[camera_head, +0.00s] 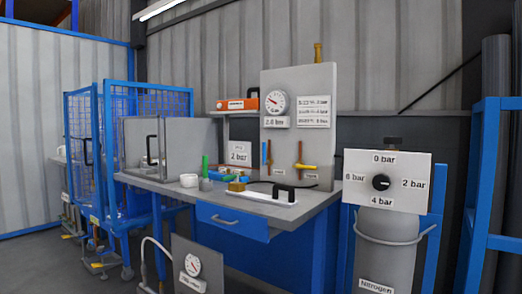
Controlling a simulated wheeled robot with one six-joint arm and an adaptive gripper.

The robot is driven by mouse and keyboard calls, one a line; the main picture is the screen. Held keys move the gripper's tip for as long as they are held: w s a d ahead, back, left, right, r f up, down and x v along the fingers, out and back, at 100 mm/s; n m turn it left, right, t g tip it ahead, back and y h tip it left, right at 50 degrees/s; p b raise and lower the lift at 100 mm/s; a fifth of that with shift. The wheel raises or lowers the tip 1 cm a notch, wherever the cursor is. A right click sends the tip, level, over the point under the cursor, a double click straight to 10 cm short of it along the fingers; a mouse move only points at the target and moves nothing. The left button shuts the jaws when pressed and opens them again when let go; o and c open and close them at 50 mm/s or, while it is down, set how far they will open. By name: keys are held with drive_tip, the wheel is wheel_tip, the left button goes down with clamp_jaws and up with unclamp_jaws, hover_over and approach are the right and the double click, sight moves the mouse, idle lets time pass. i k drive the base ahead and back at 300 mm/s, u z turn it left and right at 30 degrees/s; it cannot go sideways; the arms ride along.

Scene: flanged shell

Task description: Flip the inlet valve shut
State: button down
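A grey upright panel (325,84) stands at the back of the workbench and carries two small valves. The left valve has a blue handle (264,153) that points upright, beside a copper-coloured pipe. The right valve has a yellow handle (306,167) that lies level across its pipe. I cannot tell from the small labels which of the two is the inlet valve. A round gauge (276,102) sits above them on the panel. My gripper is not in view.
The workbench (320,203) holds a white plate with a black handle (284,192), a white cup (189,180) and small coloured parts. Right of it stands a nitrogen cylinder (385,256) with a dial board (411,169). Blue mesh cages (150,101) stand left.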

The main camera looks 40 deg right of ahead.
sight(264, 161)
drive_tip(key=z, duration=0.6)
drive_tip(key=i, duration=0.7)
drive_tip(key=z, duration=0.75)
